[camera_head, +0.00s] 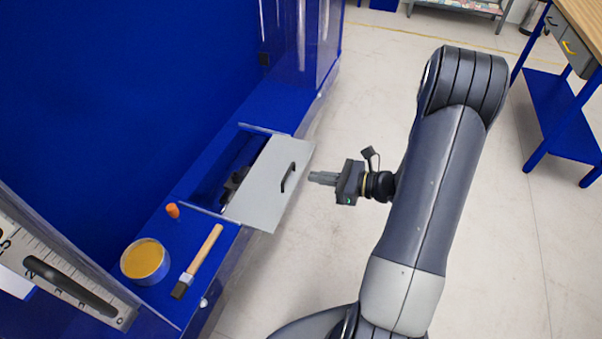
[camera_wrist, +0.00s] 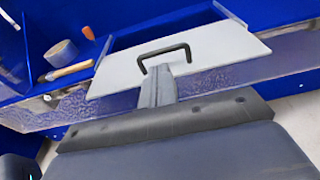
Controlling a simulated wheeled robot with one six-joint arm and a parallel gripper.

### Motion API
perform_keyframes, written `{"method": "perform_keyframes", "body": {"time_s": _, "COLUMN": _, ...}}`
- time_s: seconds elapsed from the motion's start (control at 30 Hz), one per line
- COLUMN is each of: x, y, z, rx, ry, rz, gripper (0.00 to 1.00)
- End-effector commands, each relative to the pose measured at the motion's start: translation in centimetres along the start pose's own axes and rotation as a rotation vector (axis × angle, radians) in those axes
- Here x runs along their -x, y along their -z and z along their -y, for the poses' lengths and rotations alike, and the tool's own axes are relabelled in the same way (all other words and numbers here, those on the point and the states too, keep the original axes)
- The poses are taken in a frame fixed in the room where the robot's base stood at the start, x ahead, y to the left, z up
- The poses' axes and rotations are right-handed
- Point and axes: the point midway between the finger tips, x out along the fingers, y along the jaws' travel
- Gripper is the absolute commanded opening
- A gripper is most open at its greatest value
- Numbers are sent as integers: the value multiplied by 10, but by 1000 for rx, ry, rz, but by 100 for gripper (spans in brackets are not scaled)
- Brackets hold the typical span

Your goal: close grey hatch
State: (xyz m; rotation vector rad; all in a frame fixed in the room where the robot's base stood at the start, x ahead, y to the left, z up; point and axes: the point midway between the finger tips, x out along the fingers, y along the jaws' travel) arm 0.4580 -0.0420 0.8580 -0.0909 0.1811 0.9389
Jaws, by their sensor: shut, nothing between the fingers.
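The grey hatch (camera_head: 264,189) is a flat sliding panel with a black bar handle (camera_head: 288,177). It stands partly open, with a dark opening (camera_head: 217,180) on its left side in the blue bench, and its right side juts past the bench edge. In the wrist view the hatch (camera_wrist: 215,56) and its handle (camera_wrist: 165,52) lie just beyond my fingers. My gripper (camera_head: 312,177) is shut and empty, to the right of the hatch and pointing at it. In the wrist view my gripper (camera_wrist: 157,72) overlaps the handle's lower side; whether they touch I cannot tell.
A clear panel (camera_head: 300,35) rises behind. A workbench (camera_head: 580,25) stands far right. The floor between is free.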

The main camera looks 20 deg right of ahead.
Motion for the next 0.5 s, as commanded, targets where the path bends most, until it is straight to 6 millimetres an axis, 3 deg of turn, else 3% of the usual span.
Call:
{"method": "perform_keyframes", "body": {"time_s": 0.2, "x": -34, "y": 0, "z": -1, "rx": 1, "ry": -4, "rz": -1, "gripper": 0}}
{"method": "perform_keyframes", "body": {"time_s": 0.5, "x": -51, "y": 0, "z": 0, "rx": 1, "ry": -1, "rz": -1, "gripper": 0}}
